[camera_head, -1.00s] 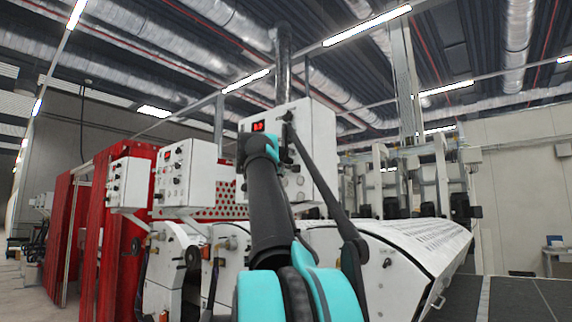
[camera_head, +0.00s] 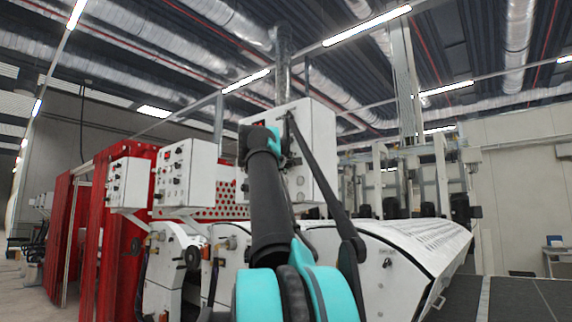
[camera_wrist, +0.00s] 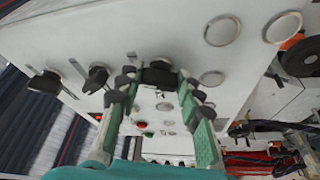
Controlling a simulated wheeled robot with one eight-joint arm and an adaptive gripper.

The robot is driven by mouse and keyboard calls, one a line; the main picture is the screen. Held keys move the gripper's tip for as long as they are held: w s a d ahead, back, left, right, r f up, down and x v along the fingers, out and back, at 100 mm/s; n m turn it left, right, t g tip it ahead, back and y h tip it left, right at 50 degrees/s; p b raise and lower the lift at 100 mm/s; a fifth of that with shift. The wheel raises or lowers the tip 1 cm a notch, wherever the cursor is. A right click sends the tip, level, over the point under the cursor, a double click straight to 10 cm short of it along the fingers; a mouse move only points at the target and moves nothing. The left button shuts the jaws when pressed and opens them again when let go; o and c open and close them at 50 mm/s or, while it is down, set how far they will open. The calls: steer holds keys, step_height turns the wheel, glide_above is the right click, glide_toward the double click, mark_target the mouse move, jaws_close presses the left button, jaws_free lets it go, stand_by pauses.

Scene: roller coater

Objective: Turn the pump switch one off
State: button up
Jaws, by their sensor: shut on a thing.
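In the wrist view a white control panel (camera_wrist: 130,35) fills the upper part. Black rotary switches stand in a row on it: one at the left (camera_wrist: 45,82), one beside it (camera_wrist: 97,77), and one black switch (camera_wrist: 160,73) between the green fingertips of my gripper (camera_wrist: 158,86). My gripper is shut on this last switch. No label is readable, so I cannot tell which switch is pump switch one. In the head view my gripper (camera_head: 262,138) is against the front of the white control box (camera_head: 318,150), and my arm hides the switches.
Two other white control boxes (camera_head: 188,172) (camera_head: 130,182) stand to the left. A white sloped machine cover (camera_head: 400,245) lies below right.

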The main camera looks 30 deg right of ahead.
steer(key=n+g+y, duration=0.1)
steer(key=n, duration=0.2)
steer(key=n+y, duration=0.1)
steer(key=n, duration=0.2)
steer(key=n+g, duration=0.1)
steer(key=n, duration=0.2)
steer(key=shift+r+g+y, duration=0.3)
steer(key=shift+y, duration=0.1)
stand_by(0.4)
steer(key=o, duration=1.2)
steer(key=shift+c, duration=0.2)
steer(key=v, duration=0.7)
steer(key=shift+a, duration=0.25)
